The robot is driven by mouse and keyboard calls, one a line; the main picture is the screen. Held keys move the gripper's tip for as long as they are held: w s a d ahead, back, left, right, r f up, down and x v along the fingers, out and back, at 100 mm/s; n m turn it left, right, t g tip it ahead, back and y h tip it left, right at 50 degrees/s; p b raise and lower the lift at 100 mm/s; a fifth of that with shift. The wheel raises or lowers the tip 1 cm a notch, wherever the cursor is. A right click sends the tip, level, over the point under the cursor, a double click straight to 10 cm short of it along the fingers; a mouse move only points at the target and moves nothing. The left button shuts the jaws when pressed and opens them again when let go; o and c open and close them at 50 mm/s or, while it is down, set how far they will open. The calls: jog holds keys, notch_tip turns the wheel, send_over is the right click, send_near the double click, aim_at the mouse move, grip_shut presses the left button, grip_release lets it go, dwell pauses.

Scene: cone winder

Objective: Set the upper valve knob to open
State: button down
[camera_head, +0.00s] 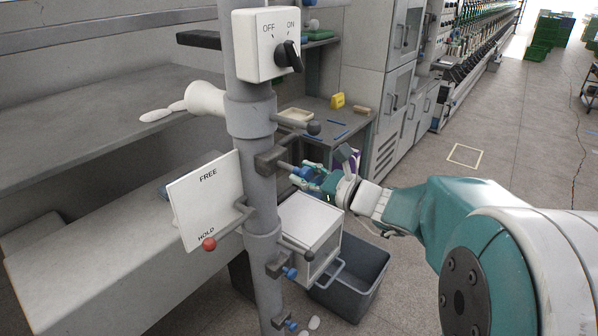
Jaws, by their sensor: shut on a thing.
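The upper valve is a dark block (270,160) clamped on the grey post (263,195), with a short stem pointing right. A small blue knob (302,171) sits at the stem's end, partly hidden by my fingers. My gripper (309,178) reaches in from the right with teal fingers and is shut on this knob. The knob's exact turn angle and any open or closed mark are too small to tell.
Lower on the post are another blue valve knob (290,272) and a white box (311,236). An OFF/ON switch box (266,43) is above; a FREE/HOLD plate (205,198) with a red-ball lever (209,244) is left. A grey bin (352,283) stands below.

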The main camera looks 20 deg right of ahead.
jog(key=shift+c, duration=1.3)
grip_release()
jog(key=shift+s, duration=0.15)
jog(key=shift+d, duration=0.15)
jog(key=v, duration=1.2)
